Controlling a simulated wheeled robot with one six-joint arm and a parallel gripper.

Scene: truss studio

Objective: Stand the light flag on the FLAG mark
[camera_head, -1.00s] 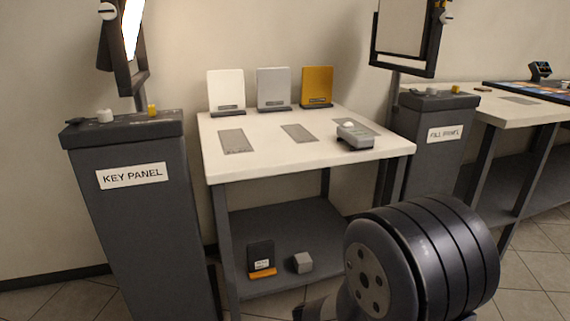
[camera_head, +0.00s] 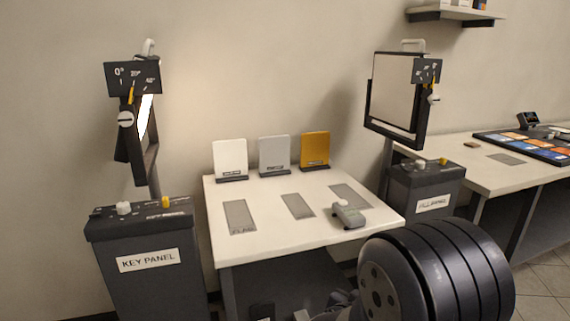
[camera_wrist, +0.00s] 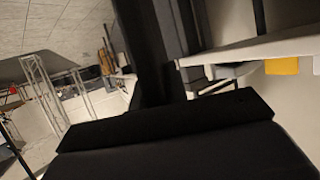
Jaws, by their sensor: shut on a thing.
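The FLAG mark (camera_head: 238,214) is a bare grey rectangle at the left of the white table, with faint lettering at its front end. My gripper (camera_head: 340,303) is low at the table's front edge in the head view, mostly hidden by my arm. It is shut on a dark thing, taken to be the light flag. In the wrist view, a dark upright piece (camera_wrist: 145,50) stands above a broad black slab. I cannot tell where the gripper ends and the held thing begins.
White (camera_head: 230,158), grey (camera_head: 274,154) and amber (camera_head: 315,150) panels stand at the table's back. A grey device (camera_head: 349,215) sits at front right. The KEY PANEL stand (camera_head: 148,262) is left, another lamp stand (camera_head: 425,190) right. A black panel (camera_head: 262,312) shows below the table.

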